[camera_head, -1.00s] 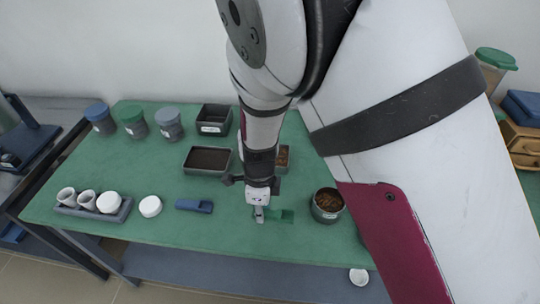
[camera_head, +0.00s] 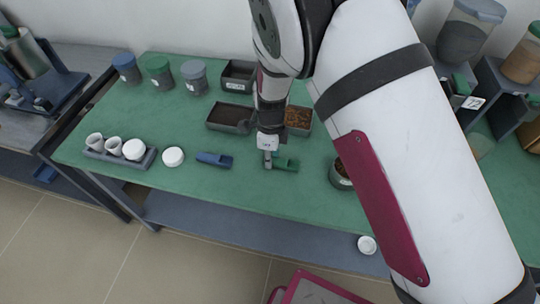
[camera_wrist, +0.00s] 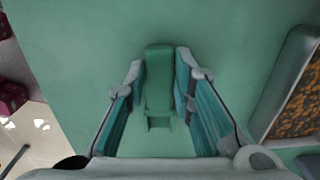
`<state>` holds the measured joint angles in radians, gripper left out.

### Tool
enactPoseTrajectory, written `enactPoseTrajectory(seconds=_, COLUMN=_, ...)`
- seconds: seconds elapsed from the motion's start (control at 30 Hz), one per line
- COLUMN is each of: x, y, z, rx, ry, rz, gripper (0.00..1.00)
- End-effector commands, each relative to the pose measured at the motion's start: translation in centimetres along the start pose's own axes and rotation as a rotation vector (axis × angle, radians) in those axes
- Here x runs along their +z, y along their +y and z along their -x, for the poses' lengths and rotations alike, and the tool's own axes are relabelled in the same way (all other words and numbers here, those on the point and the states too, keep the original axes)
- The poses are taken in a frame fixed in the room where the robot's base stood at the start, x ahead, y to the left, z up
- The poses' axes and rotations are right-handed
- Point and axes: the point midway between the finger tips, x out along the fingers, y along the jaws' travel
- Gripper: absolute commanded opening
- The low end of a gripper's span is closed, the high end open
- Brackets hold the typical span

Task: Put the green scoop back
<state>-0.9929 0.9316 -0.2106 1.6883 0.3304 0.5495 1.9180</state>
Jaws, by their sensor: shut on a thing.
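The green scoop (camera_head: 286,165) lies at the front middle of the green bench top, just right of my gripper tip (camera_head: 268,160) in the head view. In the wrist view the scoop (camera_wrist: 159,80) lies lengthwise between the two fingers of my gripper (camera_wrist: 160,72). My gripper is shut on it, low over the bench. I cannot tell whether the scoop touches the bench. A blue scoop (camera_head: 214,159) lies apart to the left.
A dark-filled tray (camera_head: 230,118) and a brown-filled tray (camera_head: 298,121) stand behind the gripper. A round pot (camera_head: 340,175) is partly hidden by my arm. A crucible rack (camera_head: 120,154), white lid (camera_head: 173,156) and lidded jars (camera_head: 159,72) are left. Shelves with jars (camera_head: 468,30) stand right.

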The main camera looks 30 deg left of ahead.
Motion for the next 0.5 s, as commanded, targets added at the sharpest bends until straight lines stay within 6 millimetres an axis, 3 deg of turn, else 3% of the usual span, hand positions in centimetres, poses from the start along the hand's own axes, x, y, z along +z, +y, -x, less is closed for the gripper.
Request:
enactPoseTrajectory(seconds=0.17, x=-0.02, y=0.02, z=-0.31, rx=0.001, ry=0.001, rz=0.000, gripper=0.00)
enactPoseTrajectory(seconds=0.2, x=-0.02, y=0.02, z=-0.29, rx=0.000, ry=0.000, rz=0.000, gripper=0.29)
enactPoseTrajectory(seconds=0.27, x=-0.01, y=0.02, z=-0.27, rx=0.000, ry=0.000, rz=0.000, gripper=0.43)
enactPoseTrajectory(seconds=0.5, x=-0.01, y=0.02, z=-0.25, rx=0.000, ry=0.000, rz=0.000, gripper=0.43)
